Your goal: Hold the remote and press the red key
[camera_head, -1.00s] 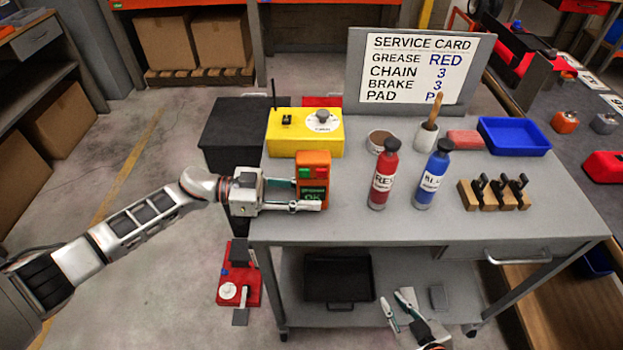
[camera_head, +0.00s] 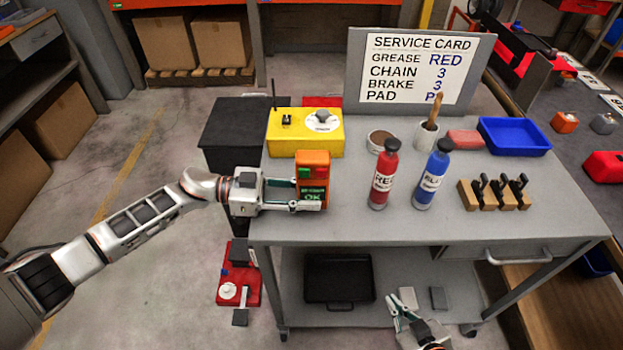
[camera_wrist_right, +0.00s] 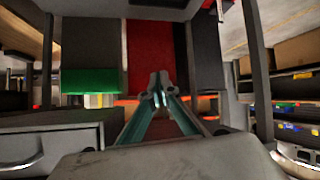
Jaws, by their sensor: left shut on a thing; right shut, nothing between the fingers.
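The orange remote (camera_head: 313,170) stands upright near the left edge of the grey cart top. It has a green key at the left, a reddish key beside it, and a lit screen reading OK. My left gripper (camera_head: 308,198) reaches in from the left and is shut on the remote's lower part, with one finger across its front. The other finger is partly hidden. My right gripper (camera_head: 397,302) is low in front of the cart, well apart from the remote. In the right wrist view its fingertips (camera_wrist_right: 159,88) meet with nothing between them.
A yellow box (camera_head: 290,145) with a knob and antenna stands behind the remote. A red bottle (camera_head: 382,178) and a blue bottle (camera_head: 431,180) stand to its right. The cart top (camera_head: 345,215) is clear between remote and red bottle. A service card (camera_head: 420,68) stands behind.

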